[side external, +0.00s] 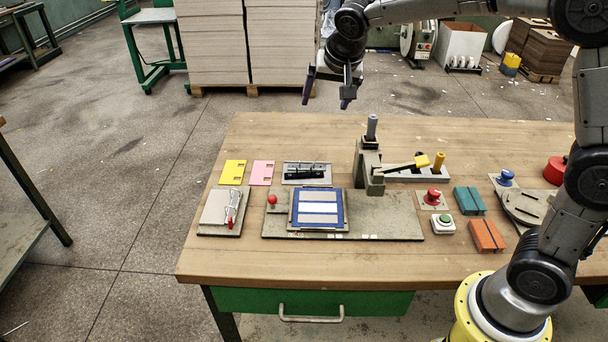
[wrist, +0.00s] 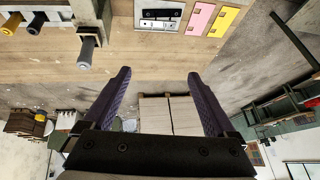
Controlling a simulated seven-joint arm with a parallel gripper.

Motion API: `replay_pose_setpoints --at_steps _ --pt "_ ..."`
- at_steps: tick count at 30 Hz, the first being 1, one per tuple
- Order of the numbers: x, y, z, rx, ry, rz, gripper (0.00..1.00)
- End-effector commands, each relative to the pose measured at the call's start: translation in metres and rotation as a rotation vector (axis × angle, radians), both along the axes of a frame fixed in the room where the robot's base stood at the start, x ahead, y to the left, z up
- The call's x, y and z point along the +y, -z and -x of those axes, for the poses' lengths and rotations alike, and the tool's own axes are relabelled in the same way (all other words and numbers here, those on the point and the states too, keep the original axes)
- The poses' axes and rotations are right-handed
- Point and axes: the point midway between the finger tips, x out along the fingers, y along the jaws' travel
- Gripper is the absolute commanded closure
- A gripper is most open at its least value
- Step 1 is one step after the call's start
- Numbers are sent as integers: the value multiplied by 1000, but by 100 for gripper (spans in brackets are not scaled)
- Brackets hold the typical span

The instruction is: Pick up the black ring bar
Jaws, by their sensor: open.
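The black ring bar (side external: 306,174) lies beside a silver bar on a small grey plate (side external: 286,180) near the back left of the table. In the wrist view the black ring bar (wrist: 162,13) is at the top edge, above the silver bar. My gripper (side external: 328,95) is open and empty, high up around the table's back edge. It is well apart from the bar. In the wrist view my gripper's two dark purple fingers (wrist: 158,76) stand wide apart with nothing between them.
Pink (side external: 262,173) and yellow (side external: 234,172) cards lie left of the plate. A blue-framed fixture (side external: 342,224) is in front of it. A grey upright post (side external: 372,128) with a lever stands to the right. The table (side external: 290,136) behind the plate is clear.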

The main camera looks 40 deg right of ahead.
Motion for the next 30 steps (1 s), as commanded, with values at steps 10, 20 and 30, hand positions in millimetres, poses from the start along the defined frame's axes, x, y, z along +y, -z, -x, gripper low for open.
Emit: replay_pose_setpoints --at_steps 10,20,30 --pt "19 111 -45 175 -39 43 9" --pt "10 158 -56 192 -43 45 9" --pt "0 195 -69 188 -43 44 9"
